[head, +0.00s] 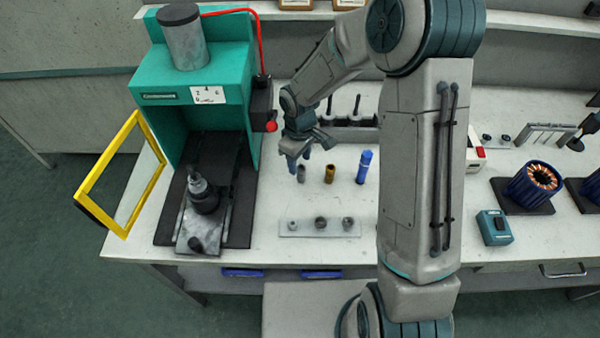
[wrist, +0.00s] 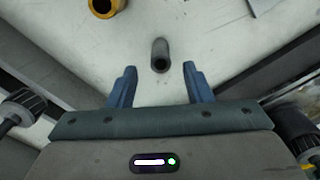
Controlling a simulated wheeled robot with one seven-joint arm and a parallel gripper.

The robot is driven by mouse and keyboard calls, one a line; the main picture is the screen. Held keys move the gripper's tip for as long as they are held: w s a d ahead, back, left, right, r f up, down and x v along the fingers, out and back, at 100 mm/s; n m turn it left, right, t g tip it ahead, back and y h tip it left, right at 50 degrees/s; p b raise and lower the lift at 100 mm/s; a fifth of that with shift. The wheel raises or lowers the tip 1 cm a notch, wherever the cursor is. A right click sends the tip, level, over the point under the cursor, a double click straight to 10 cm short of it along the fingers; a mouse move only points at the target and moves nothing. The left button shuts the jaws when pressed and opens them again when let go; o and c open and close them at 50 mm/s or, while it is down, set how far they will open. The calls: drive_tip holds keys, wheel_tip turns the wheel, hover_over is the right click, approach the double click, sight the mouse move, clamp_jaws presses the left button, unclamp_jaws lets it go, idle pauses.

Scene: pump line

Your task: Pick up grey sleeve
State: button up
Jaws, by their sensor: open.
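The grey sleeve (head: 301,173) is a small dark grey hollow cylinder standing upright on the white bench top. In the wrist view the grey sleeve (wrist: 160,55) shows its open top, a little beyond the fingertips and roughly centred between them. My gripper (head: 300,160) is just above and beside the sleeve in the head view, with its blue fingers pointing down. In the wrist view my gripper (wrist: 159,72) is open with nothing between its fingers. I cannot tell whether a finger touches the sleeve.
A brass sleeve (head: 330,173) and a blue cylinder (head: 364,167) stand to the right. A pale plate (head: 290,233) with several small fittings lies in front. A teal press (head: 205,95) with a yellow frame (head: 100,165) stands left. A dark rack (head: 350,134) is behind.

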sight(301, 172)
drive_tip(key=f, duration=0.2)
drive_tip(key=f+p, duration=0.1)
drive_tip(key=f, duration=0.2)
drive_tip(key=shift+s+d+f, duration=0.2)
drive_tip(key=shift+f, duration=0.1)
drive_tip(key=c, duration=0.9)
